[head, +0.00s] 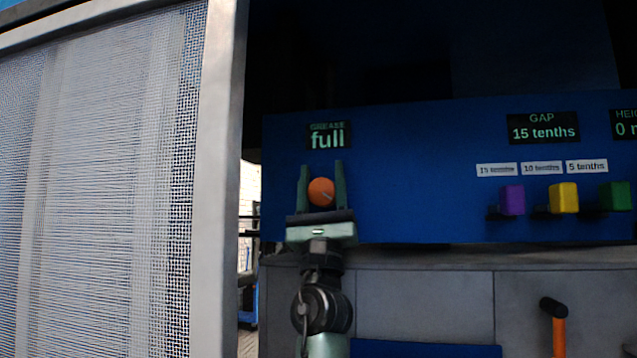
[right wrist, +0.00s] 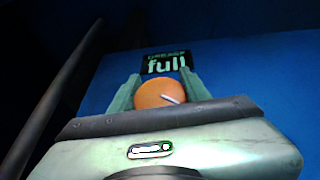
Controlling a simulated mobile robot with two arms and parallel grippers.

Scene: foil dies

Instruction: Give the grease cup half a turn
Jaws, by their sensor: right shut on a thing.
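The grease cup is an orange round knob (head: 321,192) on the blue panel, under a small display (head: 328,136) that reads "GREASE full". My right gripper (head: 321,182) has one finger on each side of the knob and is shut on it. In the right wrist view the orange knob (right wrist: 160,94) sits between the two green fingers (right wrist: 160,88), with a pale pointer line slanting down to the right. The display (right wrist: 167,63) shows above it and reads "full". My left gripper is not in view.
A mesh guard door (head: 120,180) with a grey frame stands at the left. Purple (head: 512,200), yellow (head: 564,198) and green (head: 614,196) blocks sit right on the panel (head: 420,175), under a "GAP 15 tenths" display (head: 543,127). An orange-handled lever (head: 558,325) is lower right.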

